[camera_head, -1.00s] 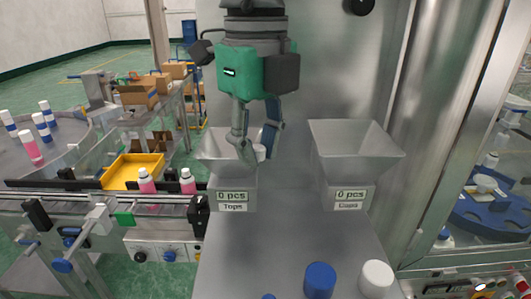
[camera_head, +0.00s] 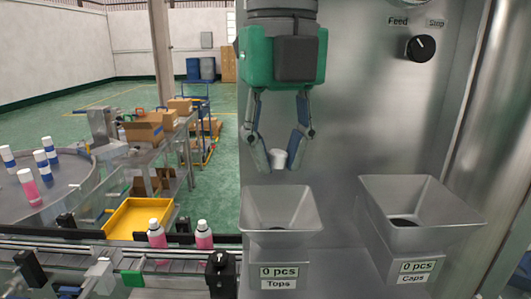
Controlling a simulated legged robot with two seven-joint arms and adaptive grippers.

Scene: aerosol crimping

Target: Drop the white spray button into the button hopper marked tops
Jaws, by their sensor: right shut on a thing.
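My right gripper (camera_head: 278,168) hangs down from the top of the head view, with its green and grey body above two bent fingers. It is shut on the small white spray button (camera_head: 278,158), which sits between the fingertips. In the picture the button is a little above the back rim of the grey button hopper (camera_head: 280,207) marked Tops. The hopper has a wide open funnel mouth, and its counter (camera_head: 279,272) reads 0 pcs. My left gripper is not in view.
A second grey hopper (camera_head: 412,208), marked Caps, stands to the right, also reading 0 pcs. A metal panel with a black knob (camera_head: 421,48) rises behind. A conveyor with pink bottles (camera_head: 157,237) and a yellow tray (camera_head: 140,216) lies left.

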